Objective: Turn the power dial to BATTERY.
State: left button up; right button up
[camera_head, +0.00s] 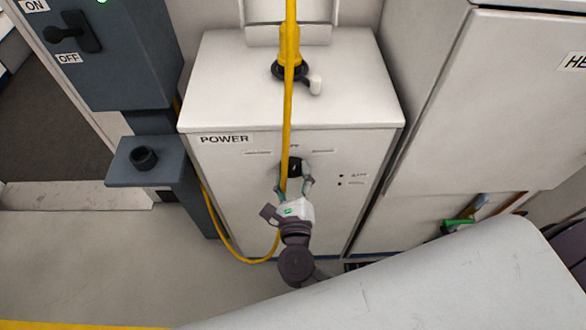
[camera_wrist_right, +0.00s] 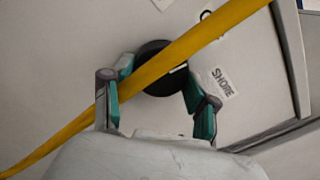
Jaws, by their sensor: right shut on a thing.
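The power dial (camera_head: 295,167) is a dark round knob on the front of the white cabinet marked POWER (camera_head: 222,190). My right gripper (camera_head: 293,186) reaches it from below, with its fingers on either side. In the right wrist view the black dial (camera_wrist_right: 153,82) sits between the fingertips (camera_wrist_right: 155,90), and the gripper is shut on it. A pale mark shows on the dial's right side, toward the SHORE label (camera_wrist_right: 223,82). The BATTERY label cannot be read. My left gripper is not in view.
A yellow cable (camera_head: 288,110) hangs from a plug on the cabinet top, across the dial and one finger. A grey post with an ON/OFF switch (camera_head: 75,33) stands left. A white cabinet (camera_head: 490,100) stands right.

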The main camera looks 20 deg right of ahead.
jog(key=n+p, duration=0.1)
jog(key=n, duration=0.1)
jog(key=n+p, duration=0.3)
jog(key=n, duration=0.1)
jog(key=shift+r, duration=0.25)
jog(key=n+p, duration=0.3)
jog(key=n, duration=0.2)
jog(key=shift+f, duration=0.1)
jog(key=shift+n, duration=0.3)
jog(key=o, duration=1.2)
jog(key=shift+s, duration=0.1)
jog(key=shift+s, duration=0.2)
jog(key=v, duration=1.1)
jog(key=shift+s+a, duration=0.1)
jog(key=shift+s, duration=0.15)
